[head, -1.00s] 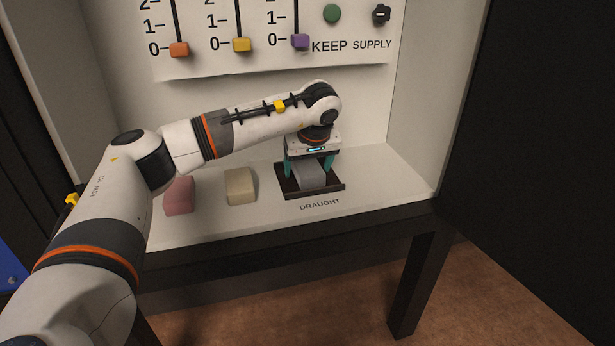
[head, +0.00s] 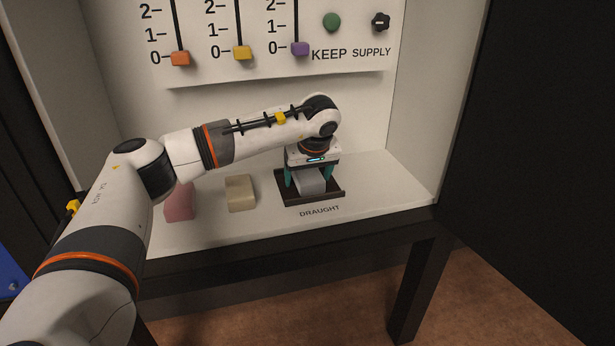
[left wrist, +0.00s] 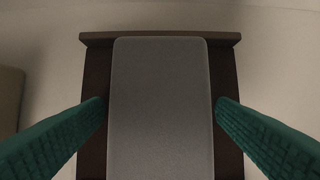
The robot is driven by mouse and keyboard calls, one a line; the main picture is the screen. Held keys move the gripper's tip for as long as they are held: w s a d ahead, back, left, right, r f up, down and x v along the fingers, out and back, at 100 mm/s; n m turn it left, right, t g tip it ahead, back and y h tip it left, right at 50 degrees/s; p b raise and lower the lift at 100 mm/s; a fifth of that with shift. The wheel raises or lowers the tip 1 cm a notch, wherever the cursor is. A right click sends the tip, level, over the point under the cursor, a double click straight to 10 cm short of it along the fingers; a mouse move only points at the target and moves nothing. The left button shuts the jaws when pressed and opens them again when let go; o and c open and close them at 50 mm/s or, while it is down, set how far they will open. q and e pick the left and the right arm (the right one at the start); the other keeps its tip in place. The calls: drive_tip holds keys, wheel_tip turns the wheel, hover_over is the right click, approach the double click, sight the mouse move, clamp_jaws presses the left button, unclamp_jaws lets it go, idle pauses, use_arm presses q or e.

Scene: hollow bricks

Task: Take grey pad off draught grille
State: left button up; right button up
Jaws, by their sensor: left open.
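The grey pad (head: 311,184) lies on the dark draught grille (head: 329,197), above the DRAUGHT label. In the left wrist view the pad (left wrist: 160,110) runs down the middle of the grille (left wrist: 95,85), with dark strips of grille showing on both sides. My left gripper (head: 307,180) is over the pad, pointing down, with its teal fingers on either side of it. The left wrist view shows the fingers open, with a gap between each finger and the pad. My right gripper is not in view.
A cream block (head: 241,194) and a pink block (head: 179,201) stand on the white shelf left of the grille. Behind is a panel with orange (head: 180,58), yellow (head: 242,52) and purple (head: 300,48) sliders, a green button (head: 332,21) and a black knob (head: 380,21).

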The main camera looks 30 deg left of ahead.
use_arm(q)
drive_tip(key=shift+f, duration=0.1)
drive_tip(key=c, duration=1.1)
drive_tip(key=shift+o, duration=0.2)
